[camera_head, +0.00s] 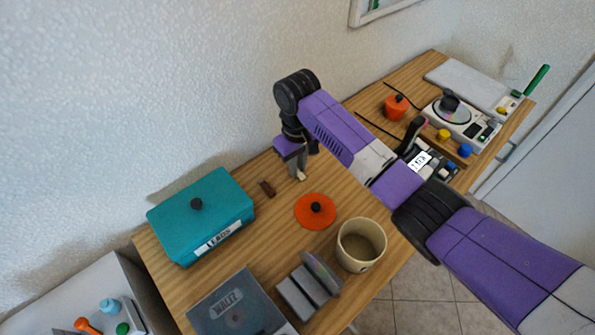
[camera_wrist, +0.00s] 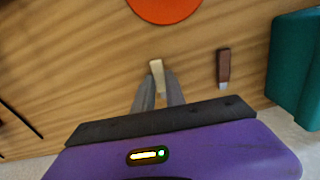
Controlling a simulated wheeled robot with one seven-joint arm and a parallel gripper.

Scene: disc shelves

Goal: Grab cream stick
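The cream stick (camera_wrist: 156,68) is small and pale, and lies between the fingertips of my gripper (camera_wrist: 157,80) in the wrist view. The two grey fingers flank it closely, with no clear gap on either side, so my gripper looks shut on it. In the head view the cream stick (camera_head: 301,177) pokes out at the tips of my gripper (camera_head: 299,171), which points down at the wooden table (camera_head: 250,262) near its back edge. I cannot tell whether the stick still touches the table. Part of it is hidden by the fingers.
A brown stick (camera_head: 267,188) lies to the left of my gripper. A teal box (camera_head: 204,216) stands further left. An orange lid (camera_head: 316,211) with a black knob and a beige pot (camera_head: 361,244) are in front. Grey cases (camera_head: 237,304) sit at the front edge. The wall is close behind.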

